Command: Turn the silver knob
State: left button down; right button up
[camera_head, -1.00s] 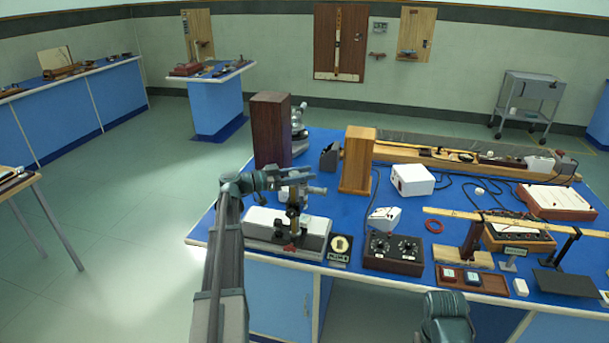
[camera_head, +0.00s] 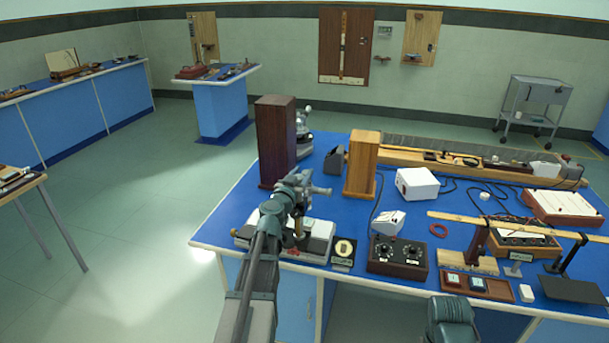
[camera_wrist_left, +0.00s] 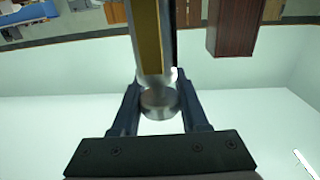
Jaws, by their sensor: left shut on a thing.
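The silver knob (camera_wrist_left: 160,104) is a short, round metal piece at the end of a brass-and-grey bar in the left wrist view. My left gripper (camera_wrist_left: 160,110) has a finger on each side of it and is shut on it. In the head view, my left gripper (camera_head: 302,188) is at the top of the instrument on the white base (camera_head: 318,243), near the blue bench's front left corner. My arm hides much of this instrument and the knob there.
A dark wooden box (camera_head: 276,140) and a lighter wooden box (camera_head: 361,165) stand behind the instrument. The floor left of the bench (camera_head: 222,222) is open.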

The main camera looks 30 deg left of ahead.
pick_arm(q)
jog(key=n+g+y, duration=0.1)
jog(key=n+y, duration=0.1)
jog(key=y, duration=0.2)
jog(key=a+n+g+y, duration=0.1)
jog(key=n+g+y, duration=0.1)
jog(key=n+y, duration=0.1)
jog(key=shift+s+a+n+y, duration=0.15)
jog(key=shift+n+y, duration=0.15)
jog(key=shift+y, duration=0.2)
jog(key=n+g+y, duration=0.1)
jog(key=g, duration=0.1)
jog(key=n+g+y, duration=0.2)
jog(key=s+a+n+g+y, duration=0.1)
jog(key=n+g+y, duration=0.1)
jog(key=g, duration=0.1)
jog(key=shift+s+n+g, duration=0.55)
jog(key=shift+n+g, duration=1.4)
jog(key=shift+g, duration=0.9)
jog(key=shift+s+n+g, duration=0.5)
jog(key=shift+n+g, duration=1.5)
jog(key=shift+g, duration=0.8)
jog(key=shift+s+n+g, duration=0.55)
jog(key=shift+n+g, duration=1.4)
jog(key=shift+g, duration=0.9)
jog(key=shift+s+h, duration=0.1)
jog(key=shift+h, duration=0.2)
jog(key=shift+c, duration=2.1)
grip_release()
